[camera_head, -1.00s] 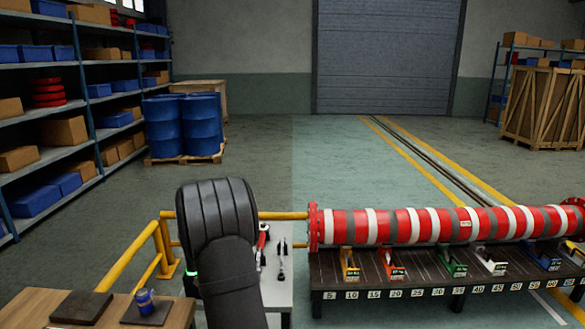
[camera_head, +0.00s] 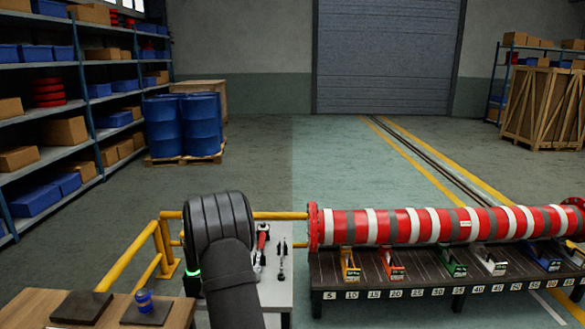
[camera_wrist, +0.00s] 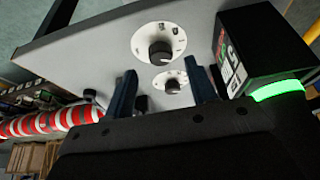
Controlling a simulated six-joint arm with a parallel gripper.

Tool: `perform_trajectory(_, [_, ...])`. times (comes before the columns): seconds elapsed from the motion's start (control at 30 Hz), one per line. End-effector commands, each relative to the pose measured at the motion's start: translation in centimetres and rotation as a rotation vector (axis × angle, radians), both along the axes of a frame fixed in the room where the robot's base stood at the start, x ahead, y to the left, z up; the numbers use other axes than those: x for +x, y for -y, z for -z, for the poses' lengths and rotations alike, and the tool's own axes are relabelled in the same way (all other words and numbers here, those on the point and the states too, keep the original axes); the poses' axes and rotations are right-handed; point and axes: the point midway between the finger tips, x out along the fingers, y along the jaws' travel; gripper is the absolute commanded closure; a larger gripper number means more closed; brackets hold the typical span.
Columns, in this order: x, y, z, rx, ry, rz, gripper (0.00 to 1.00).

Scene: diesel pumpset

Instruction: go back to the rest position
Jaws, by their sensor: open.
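My gripper shows in the wrist view (camera_wrist: 165,88) with its two blue fingers apart and nothing between them. Beyond the fingers is a light grey panel (camera_wrist: 95,45) with two round dials. The larger dial (camera_wrist: 158,44) has a black knob and a white marked face. The smaller dial (camera_wrist: 172,82) shows between the fingertips in the picture; I cannot tell how far away it is. In the head view my dark arm stands in front of the grey table (camera_head: 275,292) and hides part of it. The gripper itself is hidden there.
A red and white striped pipe (camera_head: 440,225) lies over a dark numbered bench (camera_head: 330,278) at right. A wooden table (camera_head: 70,300) with a blue object (camera_head: 143,299) is at front left. Yellow rails (camera_head: 135,258) stand behind. A black box with a lit green ring (camera_wrist: 278,89) is close at right.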

Motion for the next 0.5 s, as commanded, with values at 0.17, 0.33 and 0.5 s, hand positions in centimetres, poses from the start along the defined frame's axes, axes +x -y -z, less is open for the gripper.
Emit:
perform_trajectory(0.17, [1.2,0.0,3.0,-0.001,-0.002,0.0,0.48])
perform_trajectory(0.33, [1.8,0.1,4.4,0.002,-0.001,-0.032,0.48])
perform_trajectory(0.5, [1.8,0.2,4.3,0.002,-0.001,-0.116,0.48])
